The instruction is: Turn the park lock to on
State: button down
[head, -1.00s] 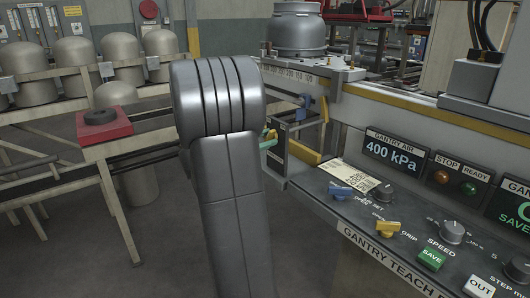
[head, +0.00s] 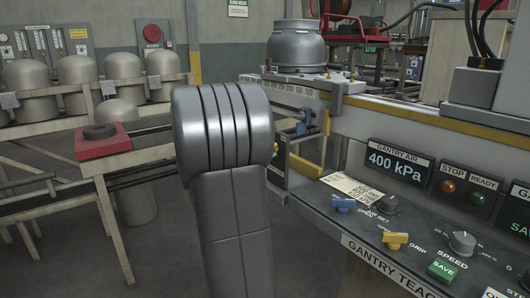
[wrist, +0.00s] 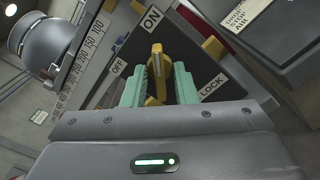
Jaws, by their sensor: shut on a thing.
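The park lock shows in the wrist view as a yellow handle (wrist: 157,60) on a dark plate (wrist: 190,38). The handle stands roughly upright in the picture. Its upper end lies just below the ON label (wrist: 152,18) and to the right of the OFF label (wrist: 118,66). A LOCK label (wrist: 213,86) is at the lower right. My gripper (wrist: 160,78) has pale green fingers on both sides of the handle and is shut on it. The handle's base is partly hidden by the gripper.
In the head view, a console with knobs and a green SAVE button (head: 443,270) stands at the right. A gantry air display (head: 396,161) reads 400 kPa. A grey cylinder (head: 297,46) stands behind a scale. Several domed vessels line the left, near a red block (head: 103,142).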

jog(key=c, duration=1.5)
grip_release()
jog(key=shift+a, duration=0.1)
jog(key=p+v, duration=0.1)
jog(key=v, duration=1.2)
jog(key=shift+s+a+p, duration=0.25)
jog(key=shift+a+p, duration=0.05)
jog(key=shift+d, duration=0.15)
jog(key=b+x, duration=0.1)
jog(key=x, duration=1.2)
jog(key=shift+w+d+b, duration=0.25)
jog(key=shift+w+b, duration=0.05)
